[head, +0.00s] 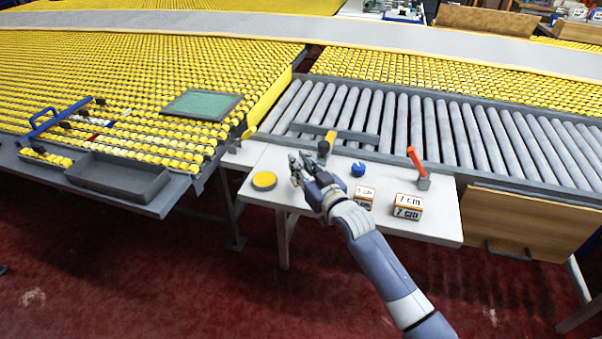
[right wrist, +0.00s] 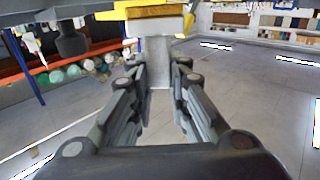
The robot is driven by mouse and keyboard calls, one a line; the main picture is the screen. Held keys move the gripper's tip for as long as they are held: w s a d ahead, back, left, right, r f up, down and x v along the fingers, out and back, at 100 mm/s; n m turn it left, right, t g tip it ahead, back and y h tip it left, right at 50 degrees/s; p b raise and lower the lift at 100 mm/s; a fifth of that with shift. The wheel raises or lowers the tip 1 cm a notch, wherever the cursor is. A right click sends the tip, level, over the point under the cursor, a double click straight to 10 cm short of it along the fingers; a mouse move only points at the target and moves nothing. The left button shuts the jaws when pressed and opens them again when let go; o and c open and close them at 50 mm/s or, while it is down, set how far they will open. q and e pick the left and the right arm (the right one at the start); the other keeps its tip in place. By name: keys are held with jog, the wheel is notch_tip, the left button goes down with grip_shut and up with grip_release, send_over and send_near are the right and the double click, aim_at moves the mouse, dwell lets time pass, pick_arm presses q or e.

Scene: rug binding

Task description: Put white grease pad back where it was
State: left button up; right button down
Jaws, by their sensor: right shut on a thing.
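My right gripper (head: 299,168) is over the left part of the white side table (head: 437,224). In the right wrist view, its fingers (right wrist: 158,75) are closed around a pale grey-white piece (right wrist: 157,62), which looks like the white grease pad. In the head view the fingers mostly hide this piece. I cannot tell if it touches the tabletop. A round yellow pad with a dark rim (head: 264,181) lies on the table just left of the gripper. My left gripper is not in view.
A yellow-handled tool (head: 328,142) stands behind the gripper. A blue knob (head: 358,169), two marked boxes (head: 364,197) (head: 408,206) and an orange-handled tool (head: 417,164) stand to the right. Rollers (head: 400,128) lie behind; a grey tray (head: 118,178) is left.

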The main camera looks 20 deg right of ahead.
jog(key=shift+f, duration=1.55)
jog(key=shift+s, duration=0.1)
jog(key=c, duration=1.5)
grip_release()
jog(key=shift+f, duration=0.1)
jog(key=shift+s, duration=0.1)
jog(key=s, duration=0.4)
jog(key=s+d, duration=0.1)
jog(key=s, duration=0.2)
jog(key=s+d, duration=0.1)
jog(key=s, duration=0.3)
jog(key=shift+s+d+r, duration=0.2)
jog(key=shift+s, duration=0.1)
